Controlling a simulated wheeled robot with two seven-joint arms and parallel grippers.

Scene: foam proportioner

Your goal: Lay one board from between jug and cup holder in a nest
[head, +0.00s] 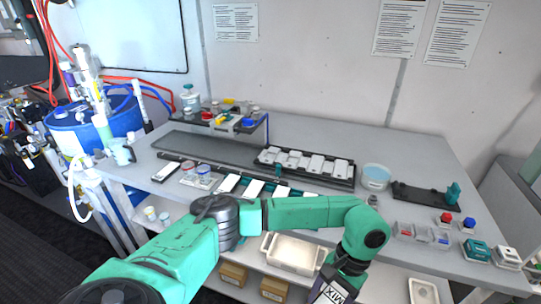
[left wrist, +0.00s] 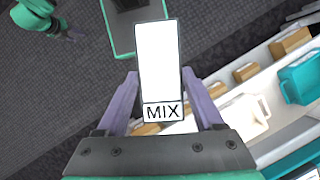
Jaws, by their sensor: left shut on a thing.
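My left gripper (left wrist: 160,82) is shut on a white board (left wrist: 158,62) with a black "MIX" label, its fingers on the board's two sides. In the head view the same board (head: 328,292) shows only partly, at the bottom edge, below the table's front edge. Other white boards (head: 228,183) lie in a row along the table's front, partly hidden behind my left arm. A long black tray (head: 262,160) behind them holds several white pieces in its compartments. A bluish tub (head: 375,177), possibly the jug, stands right of the tray. I cannot tell which thing is the cup holder.
A black fixture (head: 425,196) with a teal part, clear bins (head: 405,231) and red and blue knobs occupy the right end. A lower shelf holds a white bin (head: 293,251) and brown boxes (head: 232,274).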

